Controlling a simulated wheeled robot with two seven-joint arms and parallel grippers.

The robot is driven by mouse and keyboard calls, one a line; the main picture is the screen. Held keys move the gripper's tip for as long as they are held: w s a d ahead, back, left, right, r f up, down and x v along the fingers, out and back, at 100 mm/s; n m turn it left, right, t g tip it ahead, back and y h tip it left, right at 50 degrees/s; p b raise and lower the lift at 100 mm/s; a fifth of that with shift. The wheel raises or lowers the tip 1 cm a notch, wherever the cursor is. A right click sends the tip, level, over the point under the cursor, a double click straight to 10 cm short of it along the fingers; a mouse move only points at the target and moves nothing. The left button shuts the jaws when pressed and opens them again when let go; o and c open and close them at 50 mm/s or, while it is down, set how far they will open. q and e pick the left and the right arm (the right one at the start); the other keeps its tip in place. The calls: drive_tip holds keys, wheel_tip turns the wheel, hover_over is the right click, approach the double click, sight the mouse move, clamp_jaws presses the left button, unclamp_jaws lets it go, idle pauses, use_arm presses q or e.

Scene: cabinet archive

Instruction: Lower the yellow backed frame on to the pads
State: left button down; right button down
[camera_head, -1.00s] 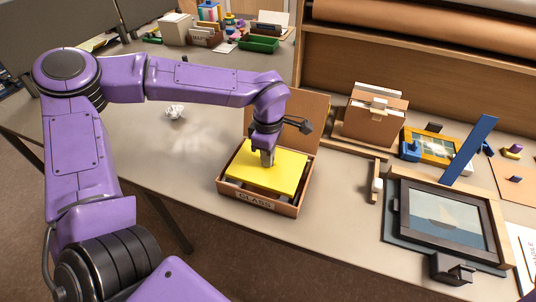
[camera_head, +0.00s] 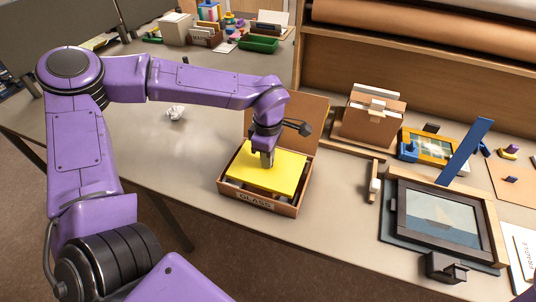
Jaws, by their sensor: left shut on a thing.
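The yellow backed frame (camera_head: 285,180) shows as a flat yellow panel inside the open brown box marked GLASS (camera_head: 256,200). It lies a little tilted in the picture, near the level of the box's rim. My left gripper (camera_head: 267,164) points down at the middle of the panel and is shut on it; its fingertips are partly hidden against the yellow. The pads are mostly hidden under the panel; pale bits show at the box's front edge.
A dark picture frame (camera_head: 440,218) lies on a mat at the right, with a black clamp (camera_head: 445,266) by its front edge. A blue strip (camera_head: 470,148) stands behind it. A crumpled paper (camera_head: 175,113) lies on the clear bench at left.

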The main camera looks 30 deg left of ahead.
use_arm(q)
drive_tip(key=shift+f, duration=0.1)
idle(0.3)
drive_tip(key=shift+f+b, duration=0.8)
drive_tip(key=shift+f, duration=1.05)
drive_tip(key=c, duration=1.1)
unclamp_jaws()
drive_tip(key=shift+c, duration=0.5)
wheel_tip(320, 180, up, 7)
drive_tip(key=p, duration=0.8)
